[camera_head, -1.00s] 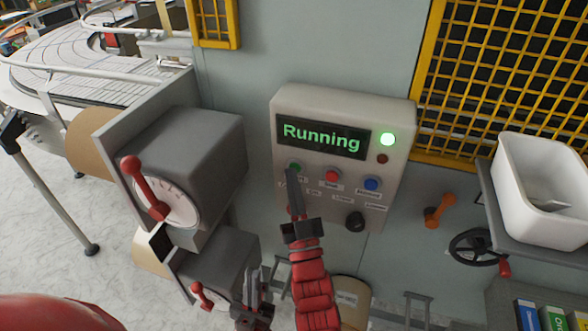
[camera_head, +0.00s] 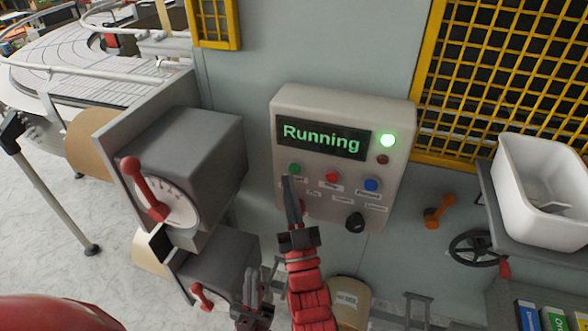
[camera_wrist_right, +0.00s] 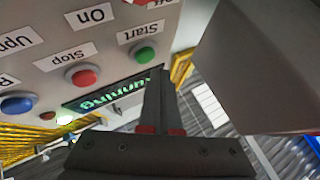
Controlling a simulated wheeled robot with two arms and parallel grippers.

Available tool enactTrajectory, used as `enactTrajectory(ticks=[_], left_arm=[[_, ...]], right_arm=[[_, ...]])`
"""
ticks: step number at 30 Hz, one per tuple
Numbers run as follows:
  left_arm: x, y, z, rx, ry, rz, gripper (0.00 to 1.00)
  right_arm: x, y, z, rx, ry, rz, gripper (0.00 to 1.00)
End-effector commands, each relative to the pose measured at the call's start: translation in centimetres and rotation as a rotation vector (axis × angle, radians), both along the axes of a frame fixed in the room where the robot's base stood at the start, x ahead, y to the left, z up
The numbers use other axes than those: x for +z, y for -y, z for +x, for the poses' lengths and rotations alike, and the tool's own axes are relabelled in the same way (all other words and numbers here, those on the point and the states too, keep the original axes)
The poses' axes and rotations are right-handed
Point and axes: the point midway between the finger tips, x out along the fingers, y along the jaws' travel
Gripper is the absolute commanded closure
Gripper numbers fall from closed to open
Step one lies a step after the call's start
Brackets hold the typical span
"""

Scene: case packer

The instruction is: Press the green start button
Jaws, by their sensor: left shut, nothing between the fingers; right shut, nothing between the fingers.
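The green start button (camera_head: 295,168) is at the left of the button row on the pale control panel (camera_head: 345,98). The panel display (camera_head: 322,138) reads "Running" and a green lamp (camera_head: 387,140) glows. My right gripper (camera_head: 288,180) is shut and empty, its tips just below the green button. In the right wrist view the green button (camera_wrist_right: 145,54) is fully visible beside the shut fingertips (camera_wrist_right: 157,72), which look apart from it. My left gripper (camera_head: 251,274) is shut and empty, low in front of the lower grey box.
A red stop button (camera_head: 332,176), a blue button (camera_head: 371,184) and a black knob (camera_head: 355,222) share the panel. A grey box with a red lever (camera_head: 143,186) stands to the left. A white bin (camera_head: 525,215) and yellow mesh guard (camera_head: 424,90) are to the right.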

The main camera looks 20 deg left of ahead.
Motion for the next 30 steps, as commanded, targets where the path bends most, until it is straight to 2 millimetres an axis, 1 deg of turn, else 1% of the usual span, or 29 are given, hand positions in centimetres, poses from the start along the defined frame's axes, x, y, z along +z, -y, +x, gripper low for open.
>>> enactTrajectory(ticks=[9,13,17,30], left_arm=[[0.4,0.0,0.0,0.000,0.000,0.000,1.00],[0.5,0.0,0.0,0.000,0.000,0.000,1.00],[0.5,0.0,0.0,0.000,0.000,0.000,1.00],[0.5,0.0,0.0,0.000,0.000,0.000,1.00]], right_arm=[[-0.1,-0.2,-3.2,0.003,-0.002,-0.001,1.00],[0.0,-0.2,-4.2,0.001,0.000,0.000,1.00],[0.0,-0.1,-4.6,0.000,-0.001,0.000,1.00],[-0.1,-0.2,-4.6,0.000,-0.001,0.000,1.00]])
